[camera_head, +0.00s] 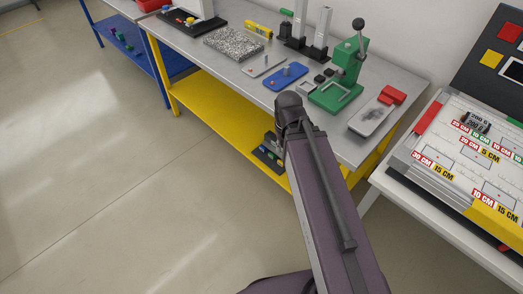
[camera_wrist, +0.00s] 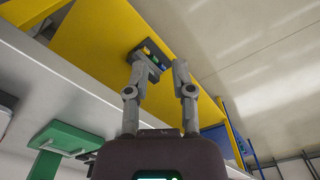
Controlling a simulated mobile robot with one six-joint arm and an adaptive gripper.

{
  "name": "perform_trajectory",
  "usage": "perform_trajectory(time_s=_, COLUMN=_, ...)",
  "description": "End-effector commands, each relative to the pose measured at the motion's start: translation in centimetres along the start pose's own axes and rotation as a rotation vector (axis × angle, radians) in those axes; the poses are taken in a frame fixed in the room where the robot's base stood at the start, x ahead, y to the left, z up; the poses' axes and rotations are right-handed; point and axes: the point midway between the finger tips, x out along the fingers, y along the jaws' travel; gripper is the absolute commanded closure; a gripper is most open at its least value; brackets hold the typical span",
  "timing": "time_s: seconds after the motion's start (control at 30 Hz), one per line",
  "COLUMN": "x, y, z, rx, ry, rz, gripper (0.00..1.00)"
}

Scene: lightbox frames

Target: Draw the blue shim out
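A dark holder (camera_wrist: 139,46) with small coloured pieces shows beyond my fingertips in the wrist view, against the yellow lower shelf. A small blue piece (camera_wrist: 155,59) in it may be the blue shim; it is too small to be sure. In the head view the dark holder (camera_head: 266,157) is low by the yellow shelf, partly covered by my arm. My gripper (camera_wrist: 159,67) is open, its two fingers apart with nothing visibly held. The left fingertip overlaps the holder in the picture; I cannot tell whether they touch.
The grey bench top (camera_head: 215,66) is above the yellow shelf (camera_head: 215,108). On it are a green press (camera_head: 335,95), a blue plate (camera_head: 291,78) and a red-handled tool (camera_head: 391,96). A white table (camera_head: 432,213) stands at right. The floor at left is clear.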

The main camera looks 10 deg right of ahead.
Motion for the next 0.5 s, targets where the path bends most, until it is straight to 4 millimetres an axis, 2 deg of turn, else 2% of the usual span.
perform_trajectory(time_s=0.03, x=1.5, y=0.0, z=-0.1, rx=0.0, ry=0.001, rz=0.0, gripper=0.69)
perform_trajectory(time_s=0.5, x=10.7, y=0.0, z=-0.6, rx=0.0, ry=0.015, rz=0.0, gripper=0.69)
